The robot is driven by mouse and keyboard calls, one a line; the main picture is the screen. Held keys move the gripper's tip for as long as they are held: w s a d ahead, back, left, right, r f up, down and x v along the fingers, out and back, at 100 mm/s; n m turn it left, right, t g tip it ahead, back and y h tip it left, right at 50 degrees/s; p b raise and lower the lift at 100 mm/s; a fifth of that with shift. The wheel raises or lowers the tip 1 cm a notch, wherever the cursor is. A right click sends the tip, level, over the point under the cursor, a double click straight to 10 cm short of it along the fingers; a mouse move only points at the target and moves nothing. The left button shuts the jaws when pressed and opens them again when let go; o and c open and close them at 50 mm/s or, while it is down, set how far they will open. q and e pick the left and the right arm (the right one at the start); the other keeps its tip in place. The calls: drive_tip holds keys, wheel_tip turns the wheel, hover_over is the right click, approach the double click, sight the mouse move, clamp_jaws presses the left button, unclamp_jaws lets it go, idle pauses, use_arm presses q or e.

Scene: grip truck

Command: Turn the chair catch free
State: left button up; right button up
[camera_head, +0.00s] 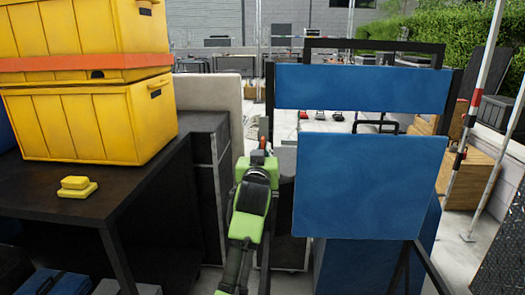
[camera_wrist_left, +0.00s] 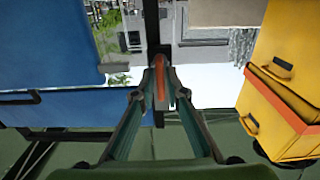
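The folding chair's blue seat panel (camera_head: 370,185) hangs upright below its blue back panel (camera_head: 362,89), right of centre in the head view. The catch is a small red-orange lever (camera_wrist_left: 160,82) by the dark frame post at the chair's side. My left gripper (camera_head: 261,152) is beside the chair's left edge. In the left wrist view, its fingers (camera_wrist_left: 160,88) close in on both sides of the red lever and appear to pinch it. The lever's far end is partly hidden by the fingers. My right gripper is not in view.
A dark table (camera_head: 95,192) on the left bears stacked yellow crates (camera_head: 95,120) and a small yellow block (camera_head: 76,187). A dark cabinet (camera_head: 197,150) stands close left of my left arm. A red-white pole (camera_head: 474,105) and wooden boxes (camera_head: 465,180) stand right.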

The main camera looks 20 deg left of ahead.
use_arm(q)
drive_tip(key=shift+o, duration=0.3)
drive_tip(key=v, duration=0.7)
drive_tip(key=shift+s, duration=0.3)
drive_tip(key=shift+d, duration=0.1)
